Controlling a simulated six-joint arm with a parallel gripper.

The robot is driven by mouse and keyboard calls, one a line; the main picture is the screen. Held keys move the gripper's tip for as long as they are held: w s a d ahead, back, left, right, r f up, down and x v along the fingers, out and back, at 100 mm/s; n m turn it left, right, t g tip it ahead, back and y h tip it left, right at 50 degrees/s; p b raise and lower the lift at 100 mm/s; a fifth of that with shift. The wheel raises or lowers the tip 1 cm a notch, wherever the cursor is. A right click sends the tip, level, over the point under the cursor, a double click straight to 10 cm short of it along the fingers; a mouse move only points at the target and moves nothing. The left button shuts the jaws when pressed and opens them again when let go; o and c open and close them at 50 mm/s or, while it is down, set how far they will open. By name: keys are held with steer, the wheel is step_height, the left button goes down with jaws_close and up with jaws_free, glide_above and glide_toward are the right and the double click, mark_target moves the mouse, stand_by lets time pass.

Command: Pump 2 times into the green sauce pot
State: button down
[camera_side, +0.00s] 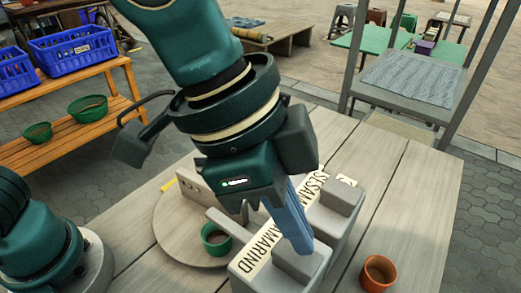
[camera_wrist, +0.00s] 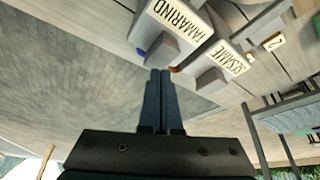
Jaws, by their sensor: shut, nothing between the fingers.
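The green sauce pot (camera_side: 215,238) stands on a round wooden board, with dark contents in it. Beside it is a grey dispenser labelled TAMARIND (camera_side: 258,262), whose spout arm reaches over toward the pot. The TAMARIND dispenser also shows in the wrist view (camera_wrist: 177,20). A second dispenser labelled SESAME (camera_side: 325,215) stands behind it and shows in the wrist view (camera_wrist: 225,62). My gripper (camera_side: 303,250) is shut and empty, its blue fingers pointing down at the grey block (camera_side: 300,268) on top of the TAMARIND dispenser. I cannot tell whether they touch. The shut fingers show in the wrist view (camera_wrist: 160,75).
An orange pot (camera_side: 378,272) stands on the table right of the dispensers. A bench (camera_side: 70,135) with green bowls and blue baskets is at the left. The table's right side is mostly clear.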

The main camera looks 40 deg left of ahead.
mark_target(293, 253)
steer(key=shift+f, duration=0.25)
steer(key=shift+f, duration=0.5)
steer(key=shift+f, duration=0.7)
stand_by(0.6)
steer(key=shift+r, duration=1.45)
